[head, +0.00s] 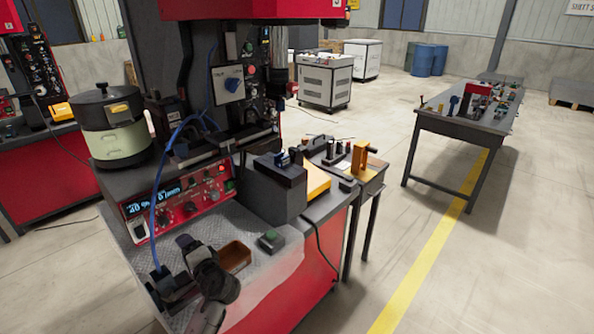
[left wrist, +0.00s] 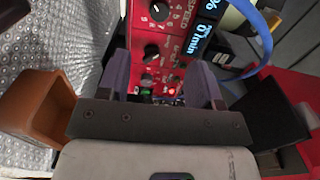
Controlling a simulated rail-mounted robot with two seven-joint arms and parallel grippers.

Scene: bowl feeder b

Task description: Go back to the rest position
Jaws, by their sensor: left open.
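My left gripper (head: 187,243) is in the head view above the textured top of the red workbench (head: 283,284), in front of the red control box (head: 190,200). In the left wrist view my left gripper (left wrist: 160,75) has its two fingers apart with nothing held between them. They point towards the red control panel (left wrist: 150,40) with its black knobs. Whether the fingertips touch the panel cannot be told. My right gripper is not in view.
A blue cable (head: 156,215) hangs close on the left. A pot-like cooker (head: 110,125) stands behind. Open floor lies to the right.

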